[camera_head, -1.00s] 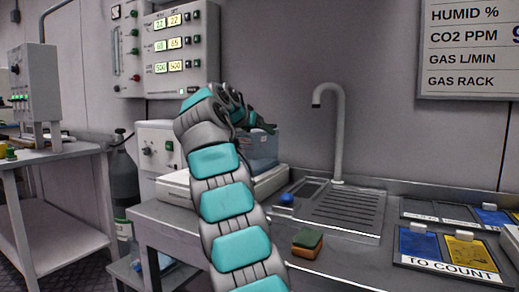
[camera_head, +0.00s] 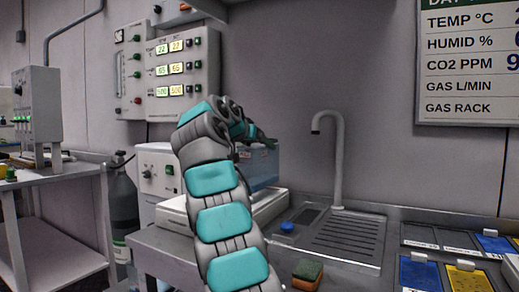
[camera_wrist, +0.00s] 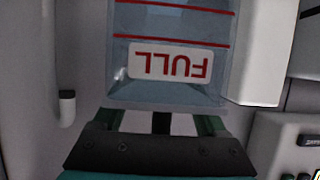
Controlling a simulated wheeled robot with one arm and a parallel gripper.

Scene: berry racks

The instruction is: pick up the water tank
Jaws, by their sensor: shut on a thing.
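The water tank is a see-through bluish container (camera_head: 264,168) held above or behind a white box-shaped unit near the sink; I cannot tell whether it touches the unit. In the wrist view the tank (camera_wrist: 172,88) fills the upper middle, with red lines and a white label reading FULL upside down. My gripper (camera_wrist: 162,124) is shut on the tank at its near edge. In the head view my gripper (camera_head: 252,138) is at the tank's top, partly hidden by my wrist. My arm hides the tank's left side.
The white unit (camera_head: 262,208) stands on the counter left of the sink (camera_head: 345,235) and its tall faucet (camera_head: 338,160). A blue knob-like item (camera_head: 287,227) and a sponge (camera_head: 307,274) lie nearby. A control panel (camera_head: 182,62) hangs on the wall behind.

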